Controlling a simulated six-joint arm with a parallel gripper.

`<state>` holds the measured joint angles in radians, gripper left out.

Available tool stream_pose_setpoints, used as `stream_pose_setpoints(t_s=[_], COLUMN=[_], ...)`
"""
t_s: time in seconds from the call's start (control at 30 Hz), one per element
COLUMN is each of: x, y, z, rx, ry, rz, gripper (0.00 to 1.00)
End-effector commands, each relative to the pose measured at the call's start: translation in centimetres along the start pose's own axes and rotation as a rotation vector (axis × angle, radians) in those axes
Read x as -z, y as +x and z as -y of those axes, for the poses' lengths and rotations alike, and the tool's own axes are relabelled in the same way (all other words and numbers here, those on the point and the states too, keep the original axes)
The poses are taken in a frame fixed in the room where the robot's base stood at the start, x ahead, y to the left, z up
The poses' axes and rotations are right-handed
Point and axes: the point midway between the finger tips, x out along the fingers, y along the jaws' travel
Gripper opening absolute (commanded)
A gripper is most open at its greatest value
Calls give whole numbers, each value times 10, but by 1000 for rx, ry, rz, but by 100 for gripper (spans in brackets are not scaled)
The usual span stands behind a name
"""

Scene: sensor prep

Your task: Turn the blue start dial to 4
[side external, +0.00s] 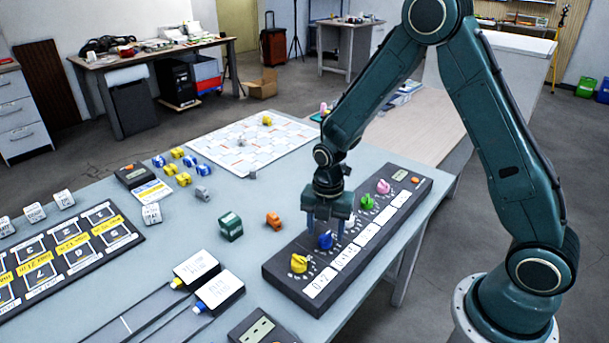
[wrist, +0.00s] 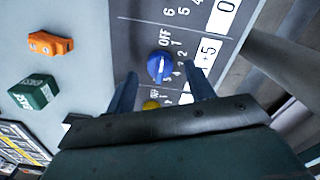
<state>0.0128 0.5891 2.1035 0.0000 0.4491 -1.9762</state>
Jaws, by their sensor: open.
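The blue dial (side external: 325,241) sits on a long dark panel (side external: 283,273), beside a yellow dial (side external: 299,263). In the wrist view the blue dial (wrist: 160,67) has OFF and small numbers around its upper and right side. Its white mark runs toward the bottom of the picture, near the 3 and 4; the exact setting is too small to tell. My gripper (side external: 328,228) is open above the panel at the blue dial. In the wrist view its fingers (wrist: 163,88) stand left and right, just below the dial, with nothing held.
Green (side external: 367,202) and pink (side external: 383,187) dials are farther along the panel. A dark green block (side external: 230,227) and an orange piece (side external: 273,221) lie left of it. Two white-topped blocks (side external: 219,288) stand by the rails in front.

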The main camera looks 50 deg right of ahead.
Motion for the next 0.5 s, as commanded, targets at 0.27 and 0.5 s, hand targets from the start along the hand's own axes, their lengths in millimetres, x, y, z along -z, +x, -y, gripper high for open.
stream_pose_setpoints(t_s=[0.27, 0.5], x=[0, 0], y=[18, 19], z=[0, 0], rx=[0, 0], ry=[0, 0], rz=[0, 0], gripper=[54, 54])
